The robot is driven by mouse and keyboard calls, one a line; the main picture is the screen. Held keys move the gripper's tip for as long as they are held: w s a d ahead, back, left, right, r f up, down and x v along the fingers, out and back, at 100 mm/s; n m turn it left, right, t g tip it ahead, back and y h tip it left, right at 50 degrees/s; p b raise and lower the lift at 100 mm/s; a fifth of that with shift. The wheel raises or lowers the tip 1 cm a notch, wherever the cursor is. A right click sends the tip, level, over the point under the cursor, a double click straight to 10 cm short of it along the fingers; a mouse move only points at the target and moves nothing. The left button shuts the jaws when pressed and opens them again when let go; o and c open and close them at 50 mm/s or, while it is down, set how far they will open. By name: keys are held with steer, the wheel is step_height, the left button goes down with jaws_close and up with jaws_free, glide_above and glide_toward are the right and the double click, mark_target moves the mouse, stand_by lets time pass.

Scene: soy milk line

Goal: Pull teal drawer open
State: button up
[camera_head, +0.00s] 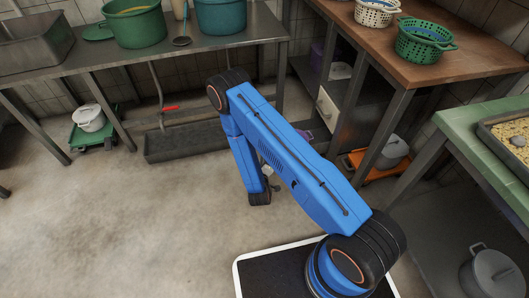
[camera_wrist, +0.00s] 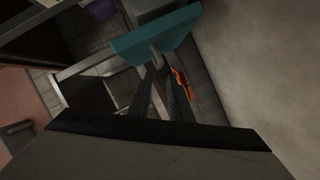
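The teal drawer (camera_wrist: 158,32) shows its front at the top of the wrist view. A small pale handle (camera_wrist: 156,56) stands out from its lower edge. My gripper (camera_wrist: 159,72) reaches up from the bottom with two dark fingers, their tips right at the handle. A narrow gap shows between the fingers, but whether they touch or grip the handle is unclear. In the head view my blue arm hides the teal drawer, and the gripper is mostly hidden behind the wrist.
A cream drawer (camera_head: 327,107) is under the wooden-topped table (camera_head: 437,72). An orange trolley (camera_head: 379,172) carries a grey pot (camera_head: 393,152) beneath it. A low grey trough (camera_head: 185,141) lies left of my arm.

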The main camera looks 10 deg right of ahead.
steer(key=shift+v, duration=2.7)
steer(key=w+a+r+m+g+y, duration=0.15)
steer(key=w+r, duration=0.25)
steer(key=r, duration=0.4)
steer(key=w+r+m+g+y, duration=0.1)
steer(key=w+r+m+g, duration=0.15)
steer(key=w+r, duration=0.45)
steer(key=s+d+r+m+g+y, duration=0.15)
steer(key=s+r, duration=0.25)
steer(key=r, duration=0.8)
steer(key=s+r+m+g+y, duration=0.15)
steer(key=s+r, duration=0.25)
steer(key=r, duration=0.7)
steer(key=s+d+r+g, duration=0.1)
steer(key=s+d+r, duration=0.2)
steer(key=s+r, duration=0.45)
steer(key=s+d+r, duration=0.2)
steer(key=s+r, duration=0.4)
steer(key=s, duration=0.2)
steer(key=s+d+r+g, duration=0.1)
steer(key=s+d+r, duration=0.1)
steer(key=s, duration=0.9)
steer(key=s+d+r+m+g, duration=0.1)
steer(key=s+d, duration=0.4)
steer(key=s, duration=0.6)
steer(key=shift+d+r+h, duration=0.2)
steer(key=shift+r+h, duration=0.25)
steer(key=shift+r, duration=0.4)
